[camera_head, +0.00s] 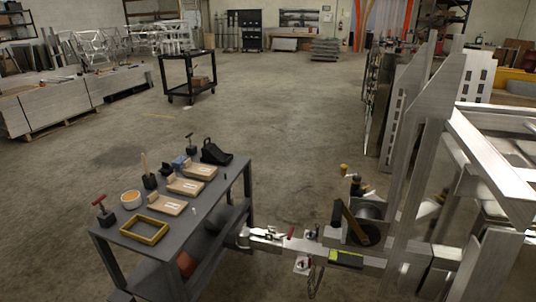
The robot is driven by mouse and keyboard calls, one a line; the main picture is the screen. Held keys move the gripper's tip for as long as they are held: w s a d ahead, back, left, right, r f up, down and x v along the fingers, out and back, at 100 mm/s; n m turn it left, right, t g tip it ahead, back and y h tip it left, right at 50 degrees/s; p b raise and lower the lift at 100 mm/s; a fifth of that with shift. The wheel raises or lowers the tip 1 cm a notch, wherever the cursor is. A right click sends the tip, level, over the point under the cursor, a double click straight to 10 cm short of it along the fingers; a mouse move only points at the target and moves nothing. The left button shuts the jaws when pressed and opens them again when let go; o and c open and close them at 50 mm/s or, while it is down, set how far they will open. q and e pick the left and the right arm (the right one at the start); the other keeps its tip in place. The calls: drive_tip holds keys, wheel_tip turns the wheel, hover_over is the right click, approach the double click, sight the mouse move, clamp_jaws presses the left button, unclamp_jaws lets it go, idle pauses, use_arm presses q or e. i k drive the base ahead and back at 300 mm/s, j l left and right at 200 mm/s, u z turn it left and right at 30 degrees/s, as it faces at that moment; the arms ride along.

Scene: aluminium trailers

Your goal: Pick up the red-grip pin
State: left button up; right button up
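A small red-handled piece (291,234) sticks up on the trailer tongue near its coupler (247,237); it is too small to tell if it is a pin. A T-shaped red handle (99,200) stands upright in a dark block at the left end of the grey table (190,237). A similar dark-reddish handle (190,136) stands in a dark block at the table's far end. I cannot tell from this view which is the red-grip pin. Neither of my grippers is in view.
The aluminium trailer (480,150) fills the right. A black cart (188,76) stands behind. The middle floor is clear.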

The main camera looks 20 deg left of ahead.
sight(99, 200)
drive_tip(key=u, duration=1.75)
drive_tip(key=z, duration=0.45)
drive_tip(key=i+j+z, duration=0.1)
drive_tip(key=j+z, duration=0.15)
drive_tip(key=z, duration=0.15)
drive_tip(key=j+z, duration=0.25)
drive_tip(key=z, duration=0.15)
drive_tip(key=i+j+z, duration=0.1)
drive_tip(key=j+z, duration=0.2)
drive_tip(key=z, duration=0.15)
